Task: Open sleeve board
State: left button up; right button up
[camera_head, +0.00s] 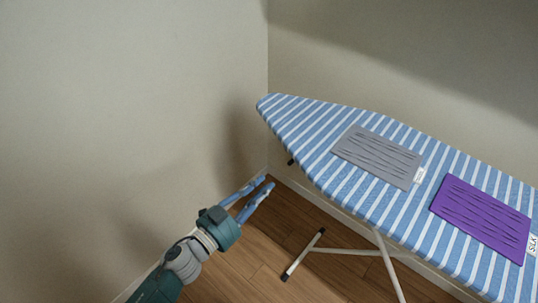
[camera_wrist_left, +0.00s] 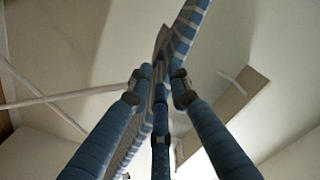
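The ironing board (camera_head: 345,183) has a blue and white striped cover and stands on the right in the head view. I cannot make out a separate sleeve board for certain. A small dark part (camera_head: 290,161) shows under the board's left edge. My left gripper (camera_head: 267,182) is left of that edge, fingers apart and empty. In the left wrist view, the gripper (camera_wrist_left: 161,78) points at a narrow blue and white striped surface (camera_wrist_left: 190,22), partly hidden behind the fingers. I cannot tell whether they touch it. My right gripper is out of view.
A grey textured mat (camera_head: 378,156) and a purple textured mat (camera_head: 482,217) lie on the board. White legs (camera_head: 388,265) stand below it on the wooden floor (camera_head: 255,262). Plain walls (camera_head: 130,110) meet in a corner behind the gripper.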

aim_at(288, 164)
pick_arm(q)
jog(key=x, duration=1)
jog(key=shift+w+d+r+p, duration=0.15)
jog(key=shift+d+r+p, duration=0.05)
jog(key=shift+d+p, duration=0.2)
grip_shut()
